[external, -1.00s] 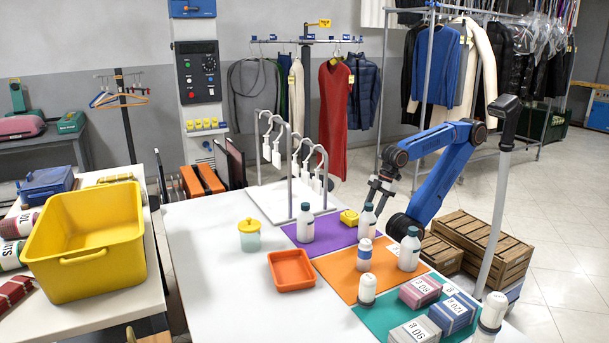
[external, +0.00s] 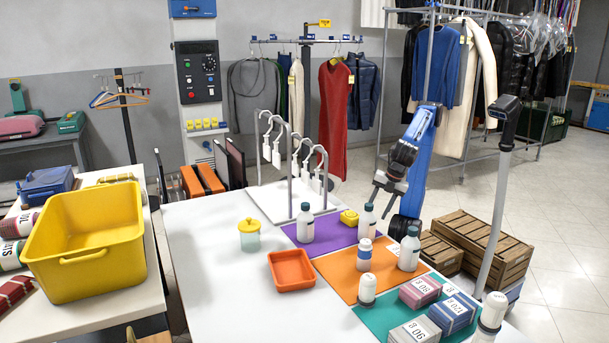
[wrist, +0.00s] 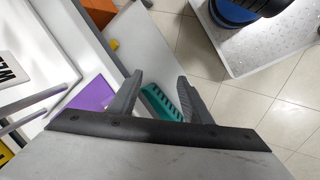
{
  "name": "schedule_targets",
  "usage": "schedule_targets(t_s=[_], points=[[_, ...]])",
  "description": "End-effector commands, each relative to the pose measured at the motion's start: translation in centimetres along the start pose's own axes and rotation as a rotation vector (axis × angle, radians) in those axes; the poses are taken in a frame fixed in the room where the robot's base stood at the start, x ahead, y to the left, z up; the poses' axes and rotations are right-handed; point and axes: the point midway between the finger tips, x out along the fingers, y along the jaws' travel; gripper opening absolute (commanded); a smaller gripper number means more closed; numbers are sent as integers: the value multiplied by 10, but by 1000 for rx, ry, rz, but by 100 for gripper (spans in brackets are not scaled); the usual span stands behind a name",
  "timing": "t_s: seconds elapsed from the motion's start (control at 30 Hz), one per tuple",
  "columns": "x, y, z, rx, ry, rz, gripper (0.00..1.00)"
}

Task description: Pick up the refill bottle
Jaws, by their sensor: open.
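Three white bottles with dark caps stand upright on the mats: one at the left of the purple mat (external: 305,225), one at its right edge (external: 366,224), and one on the orange mat (external: 409,252). I cannot tell which is the refill bottle. My gripper (external: 377,194) is open and empty, above the table's far right side, near the bottle at the purple mat's right edge and apart from it. In the wrist view my open fingers (wrist: 160,80) have nothing between them, and no bottle shows there.
An orange tray (external: 291,271) and a yellow-lidded jar (external: 249,238) are left. A white rack (external: 290,190) stands behind. The table's left part is clear.

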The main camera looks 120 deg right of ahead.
Motion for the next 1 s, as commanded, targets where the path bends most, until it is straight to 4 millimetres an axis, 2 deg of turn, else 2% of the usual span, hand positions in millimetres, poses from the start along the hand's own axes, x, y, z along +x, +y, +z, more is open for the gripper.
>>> schedule_targets(t_s=[0.37, 0.67, 0.87, 1.0], points=[[-32, -1, -52, -470, -191, 199, 45], [-69, -5, -116, -896, -462, 465, 45], [-98, -22, -161, -1111, -667, 650, 45], [-117, -40, -190, -1218, -806, 770, 45]])
